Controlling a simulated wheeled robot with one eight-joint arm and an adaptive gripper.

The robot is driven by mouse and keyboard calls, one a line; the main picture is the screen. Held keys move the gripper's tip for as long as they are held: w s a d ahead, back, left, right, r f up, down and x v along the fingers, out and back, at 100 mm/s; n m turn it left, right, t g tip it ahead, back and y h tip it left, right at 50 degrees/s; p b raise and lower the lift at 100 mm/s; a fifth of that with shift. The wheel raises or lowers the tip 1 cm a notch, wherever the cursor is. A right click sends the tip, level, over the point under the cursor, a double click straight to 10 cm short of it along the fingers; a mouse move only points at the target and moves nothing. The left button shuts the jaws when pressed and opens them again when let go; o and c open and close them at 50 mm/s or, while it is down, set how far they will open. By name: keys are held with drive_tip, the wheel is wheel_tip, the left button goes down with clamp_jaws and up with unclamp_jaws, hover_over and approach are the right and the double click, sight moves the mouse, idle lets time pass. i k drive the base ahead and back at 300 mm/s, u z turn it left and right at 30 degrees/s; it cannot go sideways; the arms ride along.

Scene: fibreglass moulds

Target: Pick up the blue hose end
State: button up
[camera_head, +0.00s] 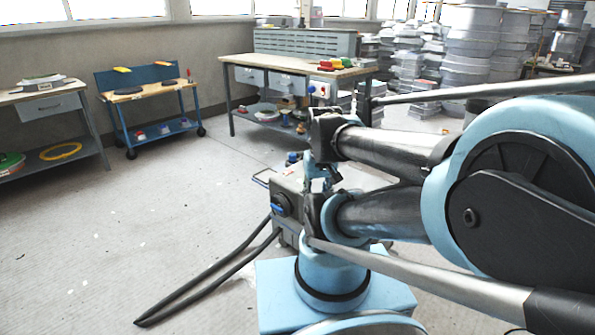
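A small blue piece (278,209) shows at the side of a grey box-like machine (291,186), just left of my arm. It looks like the blue hose end, but it is small and I cannot be sure. My arm's links fill the right of the view and hide part of the machine. I cannot make out my gripper in this view.
A workbench (290,66) with coloured items stands behind the machine. A blue trolley (151,91) and a side table (42,103) stand at the left. Stacked grey moulds (470,45) fill the back right. The floor (110,220) at left is largely clear.

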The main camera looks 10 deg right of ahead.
sight(293, 157)
drive_tip(key=k, duration=0.7)
drive_tip(key=u, duration=0.7)
drive_tip(key=i, duration=2.3)
drive_tip(key=z, duration=0.5)
